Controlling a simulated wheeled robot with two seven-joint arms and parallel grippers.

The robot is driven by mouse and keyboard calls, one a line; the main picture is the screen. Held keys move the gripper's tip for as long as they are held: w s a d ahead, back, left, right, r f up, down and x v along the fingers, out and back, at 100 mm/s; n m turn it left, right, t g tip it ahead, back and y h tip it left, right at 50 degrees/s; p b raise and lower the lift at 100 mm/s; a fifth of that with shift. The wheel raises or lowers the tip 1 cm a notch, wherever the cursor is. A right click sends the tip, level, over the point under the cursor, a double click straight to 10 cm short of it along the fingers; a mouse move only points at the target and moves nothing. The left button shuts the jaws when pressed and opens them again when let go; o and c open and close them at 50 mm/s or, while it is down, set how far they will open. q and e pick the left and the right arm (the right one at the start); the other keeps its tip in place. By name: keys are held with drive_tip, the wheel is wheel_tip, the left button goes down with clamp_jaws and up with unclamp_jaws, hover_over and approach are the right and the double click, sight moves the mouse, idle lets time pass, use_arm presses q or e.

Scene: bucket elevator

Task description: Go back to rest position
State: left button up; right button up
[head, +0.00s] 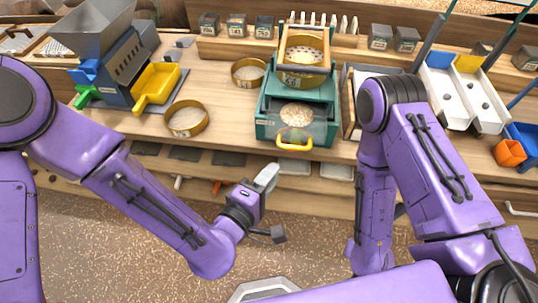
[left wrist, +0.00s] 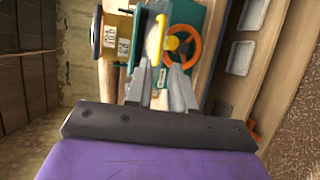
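My left gripper (head: 277,206) is in front of the workbench, above the brown floor, with its two fingers spread apart and nothing between them. In the left wrist view the fingers (left wrist: 158,80) also stand apart and empty, pointing toward the green machine. My left arm comes in from the left and bends at the elbow low in the middle. My right arm (head: 428,165) is folded at the right, in front of the bench; its gripper does not show.
A green sifting machine (head: 325,128) with a yellow handle stands at the bench's front edge. A blue-grey hopper machine with a yellow scoop (head: 157,84) is at left. Round sieves (head: 187,119) lie between. White chutes (head: 440,87) and an orange cup (head: 510,152) are at right.

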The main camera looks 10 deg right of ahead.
use_arm(q)
drive_tip(key=shift+s, duration=0.1)
drive_tip(key=s+a+f+m+g+y+b, duration=0.15)
drive_tip(key=a+f+m+g+y, duration=0.45)
drive_tip(key=a+f, duration=1.1)
drive_tip(key=s+a+f+n+g+y, duration=0.1)
drive_tip(key=s+a+f+y, duration=0.3)
drive_tip(key=a, duration=0.5)
drive_tip(key=s+a+f+n+g+y+b, duration=0.1)
drive_tip(key=s+a+f+y, duration=0.2)
drive_tip(key=s+a+f, duration=0.4)
drive_tip(key=s+a, duration=0.2)
drive_tip(key=a, duration=0.1)
drive_tip(key=shift+f+g+y+b, duration=0.3)
drive_tip(key=shift+f+g+y, duration=0.1)
